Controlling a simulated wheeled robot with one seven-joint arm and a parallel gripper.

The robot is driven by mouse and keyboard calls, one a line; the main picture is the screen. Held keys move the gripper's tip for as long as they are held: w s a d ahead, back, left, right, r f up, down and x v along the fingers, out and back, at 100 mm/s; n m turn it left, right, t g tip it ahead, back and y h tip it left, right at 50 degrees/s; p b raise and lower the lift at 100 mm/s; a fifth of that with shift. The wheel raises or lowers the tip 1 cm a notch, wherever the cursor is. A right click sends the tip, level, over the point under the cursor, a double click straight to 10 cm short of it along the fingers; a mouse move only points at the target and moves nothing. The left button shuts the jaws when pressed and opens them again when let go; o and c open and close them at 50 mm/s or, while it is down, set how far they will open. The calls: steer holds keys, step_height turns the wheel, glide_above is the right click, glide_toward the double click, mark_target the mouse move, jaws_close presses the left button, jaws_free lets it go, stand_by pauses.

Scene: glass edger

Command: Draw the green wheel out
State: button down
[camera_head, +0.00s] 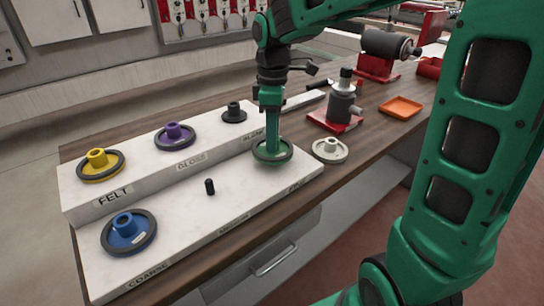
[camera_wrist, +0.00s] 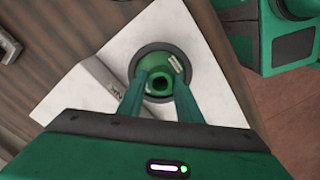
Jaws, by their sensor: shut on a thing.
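The green wheel (camera_head: 272,151) has a dark rim and a green hub. It is at the right end of the white stepped rack's lower step (camera_head: 215,230), at the label there. My gripper (camera_head: 272,138) points straight down and is shut on the wheel's hub. In the wrist view the green wheel (camera_wrist: 161,75) sits over the white surface, with my two green fingers (camera_wrist: 160,88) on either side of its hub. I cannot tell whether the wheel touches the step. Any peg under it is hidden.
A blue wheel (camera_head: 128,232) sits at the lower step's left; a bare black peg (camera_head: 210,187) stands mid-step. Yellow (camera_head: 101,164), purple (camera_head: 175,136) and black (camera_head: 234,113) wheels sit on the upper step. A pale wheel (camera_head: 330,150), grey machine (camera_head: 343,105) and orange tray (camera_head: 400,108) are right.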

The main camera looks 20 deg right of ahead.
steer(key=shift+r, duration=2)
steer(key=shift+r, duration=0.15)
step_height(320, 180, up, 4)
steer(key=shift+f, duration=0.15)
